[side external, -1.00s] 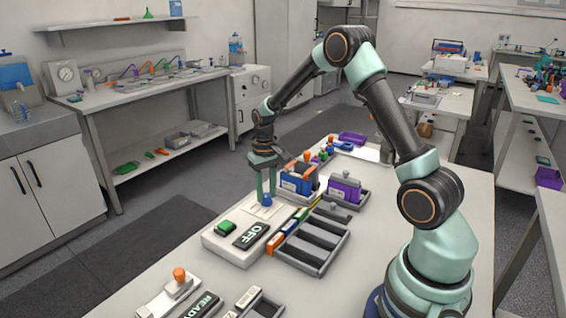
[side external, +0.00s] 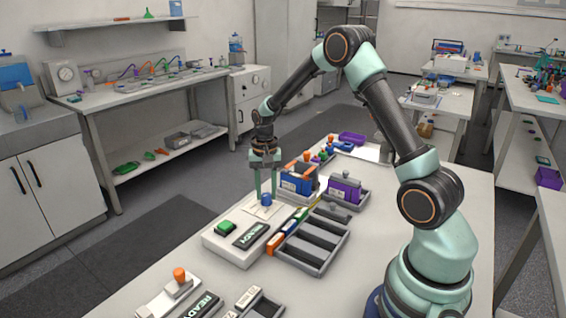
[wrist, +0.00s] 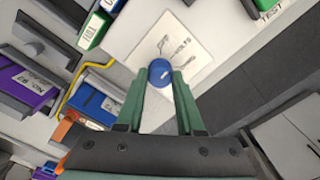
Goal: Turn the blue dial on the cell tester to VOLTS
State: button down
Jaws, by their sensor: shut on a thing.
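The blue dial (side external: 266,199) stands on the pale top of the cell tester (side external: 225,248). In the wrist view the dial (wrist: 160,73) sits on a white plate with printed labels, one reading VOLTS (wrist: 181,47). The dial's pointer mark is too small to read. My gripper (side external: 264,196) reaches straight down, with its two green fingers on either side of the dial, shut on it. A green button (side external: 225,227) is beside the display.
A grey slotted tray (side external: 312,245) lies right of the tester. A blue block (side external: 297,184) and a purple block (side external: 344,187) stand close behind in holders. A second device with an orange knob (side external: 179,274) is at the front. The floor left of the table is clear.

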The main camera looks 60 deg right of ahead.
aim_at(266, 195)
jog(key=c, duration=0.5)
grip_release()
jog(key=shift+c, duration=0.2)
jog(key=shift+r, duration=0.1)
notch_tip(266, 195, up, 12)
